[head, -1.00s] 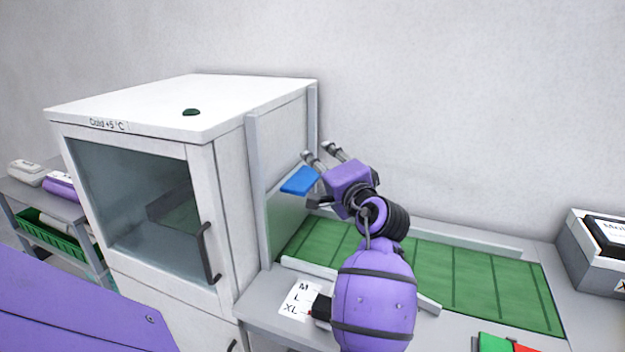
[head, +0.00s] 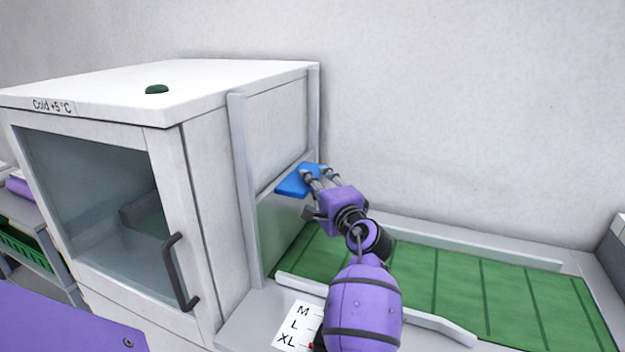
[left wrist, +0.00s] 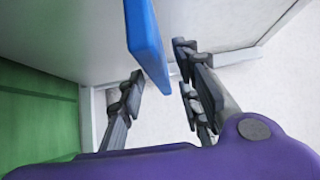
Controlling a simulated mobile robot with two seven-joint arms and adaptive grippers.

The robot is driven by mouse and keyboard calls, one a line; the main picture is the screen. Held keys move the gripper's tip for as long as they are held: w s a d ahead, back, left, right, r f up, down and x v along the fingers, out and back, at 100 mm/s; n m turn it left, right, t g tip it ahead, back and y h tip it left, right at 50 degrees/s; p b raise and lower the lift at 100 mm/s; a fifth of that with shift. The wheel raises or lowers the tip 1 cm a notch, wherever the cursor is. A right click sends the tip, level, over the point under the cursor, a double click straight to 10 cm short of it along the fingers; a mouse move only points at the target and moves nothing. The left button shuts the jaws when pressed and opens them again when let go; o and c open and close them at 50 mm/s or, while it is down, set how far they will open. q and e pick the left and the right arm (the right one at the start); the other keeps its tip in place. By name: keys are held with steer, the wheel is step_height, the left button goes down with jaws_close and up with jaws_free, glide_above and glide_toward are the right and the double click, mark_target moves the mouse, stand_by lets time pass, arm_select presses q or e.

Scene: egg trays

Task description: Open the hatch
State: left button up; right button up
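The hatch (head: 278,232) is a pale panel low in the right side of the white cold cabinet, between two grey posts. It looks shut. A flat blue handle (head: 290,185) sticks out at its top edge. My left gripper (head: 316,175) is at the handle, its fingertips over or beside the handle's right part. In the left wrist view the gripper (left wrist: 160,85) is open, and the blue handle (left wrist: 146,45) reaches in between the fingers with a gap on both sides. My right gripper is not in view.
A green conveyor belt (head: 460,290) with low grey side rails runs right from below the hatch. The cabinet's glass door (head: 95,195) has a dark handle (head: 178,270). A size card (head: 297,325) lies in front of the belt. The wall behind is bare.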

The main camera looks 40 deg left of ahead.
arm_select(q)
steer(key=shift+x, duration=1.2)
steer(key=shift+c, duration=0.3)
steer(key=shift+f, duration=0.1)
jaws_close()
